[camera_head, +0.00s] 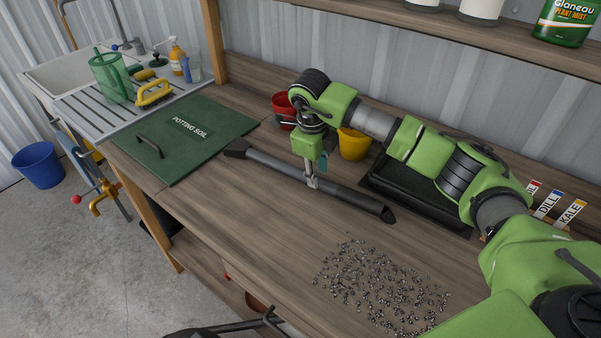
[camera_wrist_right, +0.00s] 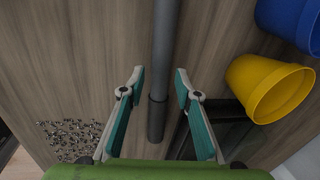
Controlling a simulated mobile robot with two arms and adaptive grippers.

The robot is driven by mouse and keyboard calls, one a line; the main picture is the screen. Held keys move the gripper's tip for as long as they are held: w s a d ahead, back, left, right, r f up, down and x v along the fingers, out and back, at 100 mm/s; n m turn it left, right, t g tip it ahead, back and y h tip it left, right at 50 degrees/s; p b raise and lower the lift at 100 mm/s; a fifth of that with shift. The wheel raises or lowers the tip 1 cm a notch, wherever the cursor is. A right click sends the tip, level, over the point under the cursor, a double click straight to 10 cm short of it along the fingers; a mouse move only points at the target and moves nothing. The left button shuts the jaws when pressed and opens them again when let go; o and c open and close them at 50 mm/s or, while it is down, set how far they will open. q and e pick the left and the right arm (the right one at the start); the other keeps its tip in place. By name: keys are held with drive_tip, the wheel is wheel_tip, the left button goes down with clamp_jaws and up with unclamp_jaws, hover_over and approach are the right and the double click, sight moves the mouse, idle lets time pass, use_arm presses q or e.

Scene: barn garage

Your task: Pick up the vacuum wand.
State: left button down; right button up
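The vacuum wand (camera_head: 349,196) is a long dark grey tube with black ends. It lies slantwise on the wooden workbench, and in the right wrist view the wand (camera_wrist_right: 166,40) runs from the top edge down between my fingers. My right gripper (camera_head: 312,182) points down over the wand's middle part. In the wrist view the right gripper (camera_wrist_right: 159,74) is open, with one finger on each side of the tube and visible gaps to both. Whether the fingertips are level with the tube is hard to tell. My left gripper is not in view.
A black tray (camera_head: 374,187) lies behind the wand, with yellow (camera_head: 353,145) and red (camera_head: 281,104) pots near my right arm. Scattered small granules (camera_head: 375,290) lie in front. The green potting soil lid (camera_head: 185,140) is left. Bare bench (camera_head: 235,200) lies in front of the wand.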

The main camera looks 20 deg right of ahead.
drive_tip(key=f, duration=0.3)
drive_tip(key=shift+w+d+f+p, duration=0.3)
drive_tip(key=shift+w+f+p, duration=0.05)
drive_tip(key=shift+w+p, duration=0.05)
clamp_jaws()
drive_tip(key=shift+r, duration=0.1)
drive_tip(key=shift+w+r+b, duration=0.1)
drive_tip(key=shift+r+b, duration=0.35)
drive_tip(key=shift+r, duration=0.1)
drive_tip(key=s+a+r+b, duration=0.3)
drive_tip(key=s+a+r, duration=0.5)
drive_tip(key=s+r, duration=0.3)
drive_tip(key=shift+s+r, duration=0.35)
drive_tip(key=shift+r, duration=0.1)
